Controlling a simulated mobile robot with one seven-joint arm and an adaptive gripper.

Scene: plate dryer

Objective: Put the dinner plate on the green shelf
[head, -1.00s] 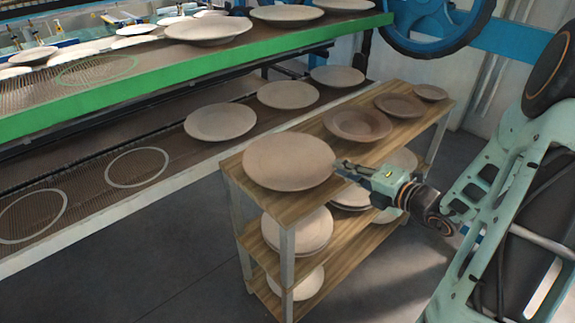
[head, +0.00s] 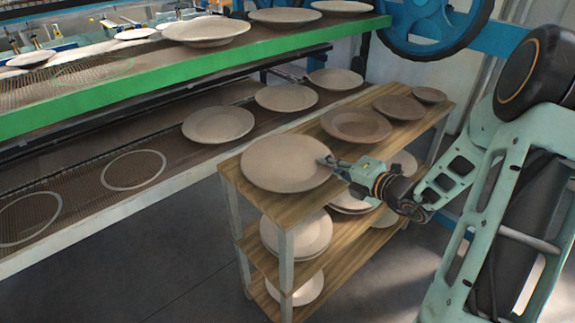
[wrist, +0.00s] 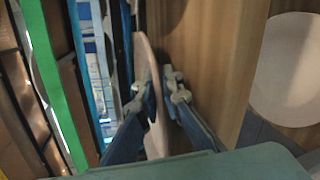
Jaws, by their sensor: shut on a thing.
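The dinner plate (head: 283,163), large, round and pale brown, is at the near left end of the wooden cart's top. My gripper (head: 328,162) is at its right rim, shut on it. In the wrist view the plate (wrist: 152,60) shows edge-on between the two fingers of my gripper (wrist: 158,85). Whether the plate rests on the cart or is just above it, I cannot tell. The green shelf (head: 150,88) is the green-edged upper rack at the upper left. It has a mesh surface with a green ring marked on it and several plates.
The wooden cart (head: 236,182) carries a bowl-like plate (head: 357,124) and smaller plates behind the dinner plate, with more plates on lower levels. A lower rack holds plates (head: 218,124) and two empty white rings (head: 135,170). A blue wheel (head: 435,25) stands behind.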

